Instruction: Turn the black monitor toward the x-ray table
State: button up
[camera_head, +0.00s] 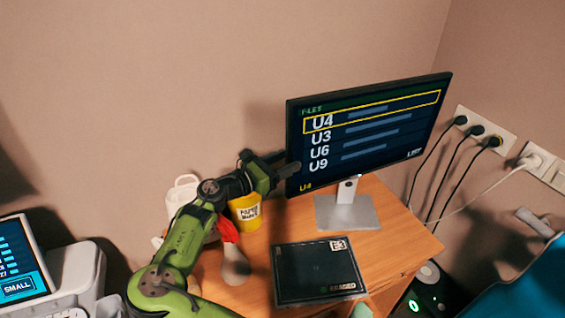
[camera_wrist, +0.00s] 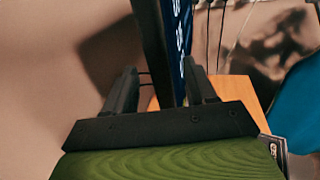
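The black monitor (camera_head: 375,170) stands on a silver-grey stand (camera_head: 345,212) on the wooden desk. Its lit screen lists U4, U3, U6 and U9, with U4 framed in yellow. My gripper (camera_head: 283,165) is at the monitor's left edge. In the wrist view, the fingers of my gripper (camera_wrist: 160,70) are apart, one on each side of the monitor's edge (camera_wrist: 155,45). A gap shows beside the left finger; contact of the right finger is unclear. A blue surface (camera_head: 525,290) is at the lower right; I cannot tell whether it is the x-ray table.
A black flat panel (camera_head: 315,275) lies on the desk (camera_head: 385,240) before the monitor. A yellow cup (camera_head: 246,212), a white container (camera_head: 182,194) and a red-topped grey object (camera_head: 234,262) stand near my arm. Cables run from wall sockets (camera_head: 487,135) behind the monitor.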

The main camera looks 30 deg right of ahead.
jog(key=shift+a, duration=0.1)
jog(key=s+a+p, duration=0.1)
jog(key=s+a, duration=0.2)
jog(key=a, duration=1.2)
jog(key=shift+a, duration=0.2)
jog(key=shift+d, duration=0.1)
